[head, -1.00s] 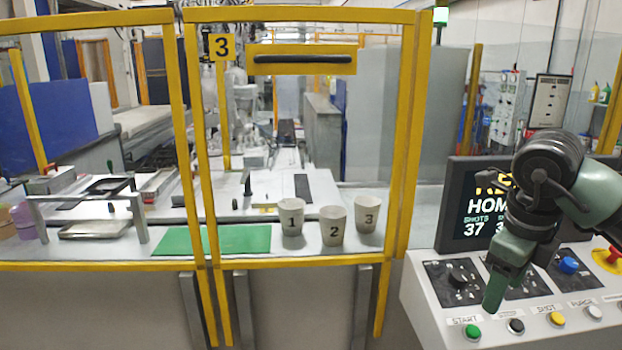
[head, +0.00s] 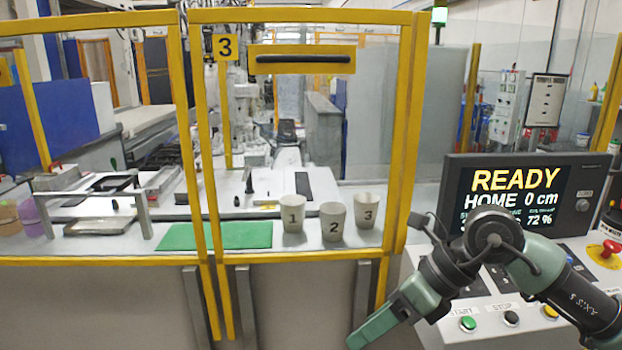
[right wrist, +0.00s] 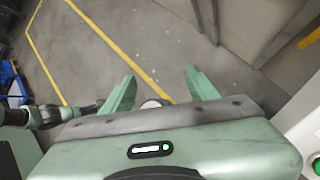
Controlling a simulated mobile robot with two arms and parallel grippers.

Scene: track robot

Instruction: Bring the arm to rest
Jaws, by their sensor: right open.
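My right arm comes in from the lower right in the head view and crosses in front of the control console (head: 484,334). Its green right gripper (head: 366,332) points down and left, in front of the fence and left of the console. In the right wrist view the right gripper (right wrist: 160,82) has its two fingers spread, with bare floor between and beyond them and nothing held. My left gripper does not show in the head view.
The console has a screen (head: 515,190) reading READY, HOME 0 cm, a green start button (head: 467,324) and a red emergency knob (head: 604,250). A yellow-framed fence stands ahead. Behind it are cups 1 (head: 293,214), 2 (head: 333,222) and 3 (head: 365,211) and a green mat (head: 215,236).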

